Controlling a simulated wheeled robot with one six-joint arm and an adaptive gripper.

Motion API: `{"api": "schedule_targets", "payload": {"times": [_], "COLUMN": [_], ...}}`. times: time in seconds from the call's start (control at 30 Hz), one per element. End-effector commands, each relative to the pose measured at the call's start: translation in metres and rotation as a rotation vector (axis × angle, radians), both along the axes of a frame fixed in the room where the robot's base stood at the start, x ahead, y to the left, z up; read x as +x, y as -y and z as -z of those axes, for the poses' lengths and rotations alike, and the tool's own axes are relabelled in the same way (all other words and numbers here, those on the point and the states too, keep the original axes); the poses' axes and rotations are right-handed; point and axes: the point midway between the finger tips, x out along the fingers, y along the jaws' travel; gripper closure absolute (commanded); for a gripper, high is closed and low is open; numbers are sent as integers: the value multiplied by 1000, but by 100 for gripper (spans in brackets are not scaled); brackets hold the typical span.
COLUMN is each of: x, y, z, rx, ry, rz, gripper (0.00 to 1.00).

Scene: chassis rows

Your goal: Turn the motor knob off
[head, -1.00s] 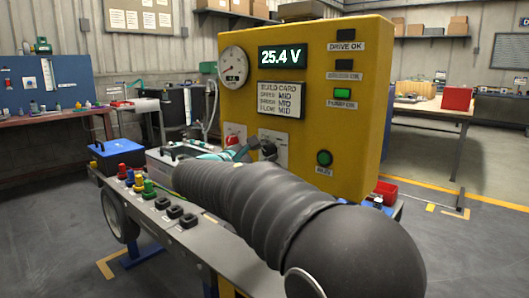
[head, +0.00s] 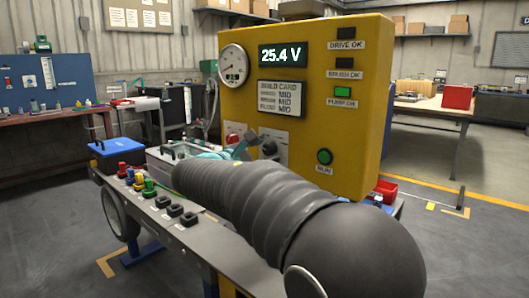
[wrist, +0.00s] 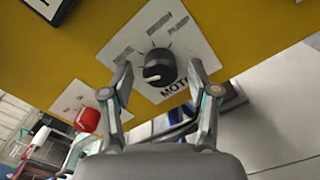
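The motor knob (wrist: 158,68) is a black round knob on a white plate on the yellow panel. Its plate reads MOTOR below and has position labels around it, one reading PUMP; the label the pointer marks is too blurred to tell. In the head view the knob (head: 268,147) shows just past my gripper. My gripper (wrist: 160,80) is open in the wrist view, with one finger on each side of the knob. I cannot tell whether the fingers touch it. In the head view my dark arm hides part of the gripper.
A red knob (wrist: 88,119) sits on its own plate beside the motor plate. The yellow panel (head: 355,120) carries a 25.4 V display (head: 282,55), a gauge (head: 232,66), a lit green PUMP OK lamp (head: 343,91) and a green RUN button (head: 324,156). Coloured posts (head: 149,188) line the bench.

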Motion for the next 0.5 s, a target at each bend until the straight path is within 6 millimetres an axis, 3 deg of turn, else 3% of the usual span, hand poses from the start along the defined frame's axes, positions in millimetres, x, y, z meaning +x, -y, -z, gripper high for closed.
{"api": "schedule_targets", "payload": {"times": [0.27,0.5], "x": [-2,-28], "y": [-1,-23], "z": [0,0], "rx": [1,0], "ry": [1,0], "rz": [0,-4], "gripper": [40,40]}}
